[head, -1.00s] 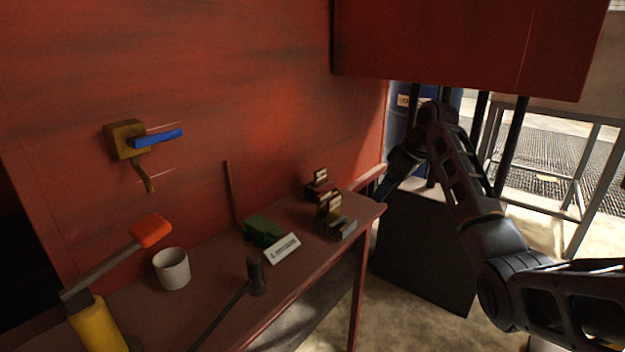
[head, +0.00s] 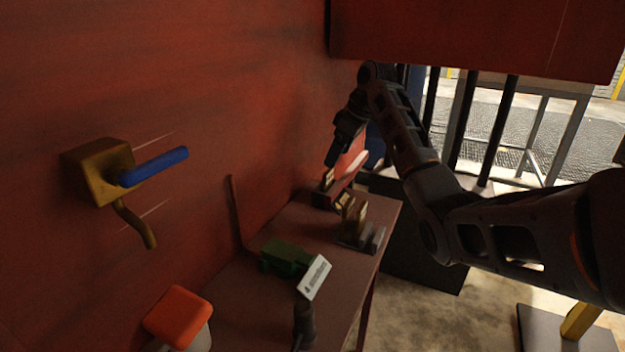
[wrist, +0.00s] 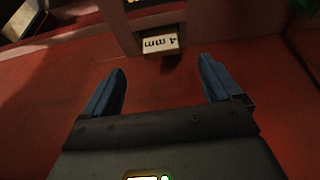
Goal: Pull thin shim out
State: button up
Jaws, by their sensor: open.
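A tag marked "4 mm" (wrist: 160,44), upside down in the wrist view, sticks out of a dark red holder (wrist: 124,32). Part of a second tag shows at the top edge. I cannot tell which tag belongs to the thin shim. My gripper (wrist: 162,85) is open and empty, with its two blue fingers apart and the 4 mm tag beyond and between their tips. In the head view my gripper (head: 331,158) hangs just above a pale tag (head: 328,177) at the bench's far end. A second holder (head: 358,236) with pale tags stands nearer.
The bench (head: 235,300) runs along a red wall (head: 230,90). On it are a green block (head: 285,257), a white label (head: 314,278) and a dark-headed tool (head: 303,318). A blue-handled valve (head: 155,166) sticks out of the wall. A red box (head: 470,40) overhangs my arm.

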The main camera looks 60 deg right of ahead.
aim_at(329, 171)
jog(key=shift+x, duration=3.95)
jog(key=shift+c, duration=0.3)
jog(key=c, duration=1.1)
jog(key=shift+c, duration=0.2)
notch_tip(329, 171, up, 4)
jog(key=shift+r, duration=0.15)
jog(key=s+d+r, duration=0.6)
jog(key=s, duration=0.4)
jog(key=shift+r+b, duration=0.3)
jog(key=shift+r, duration=0.1)
jog(key=shift+r+p, duration=0.1)
jog(key=shift+p, duration=0.25)
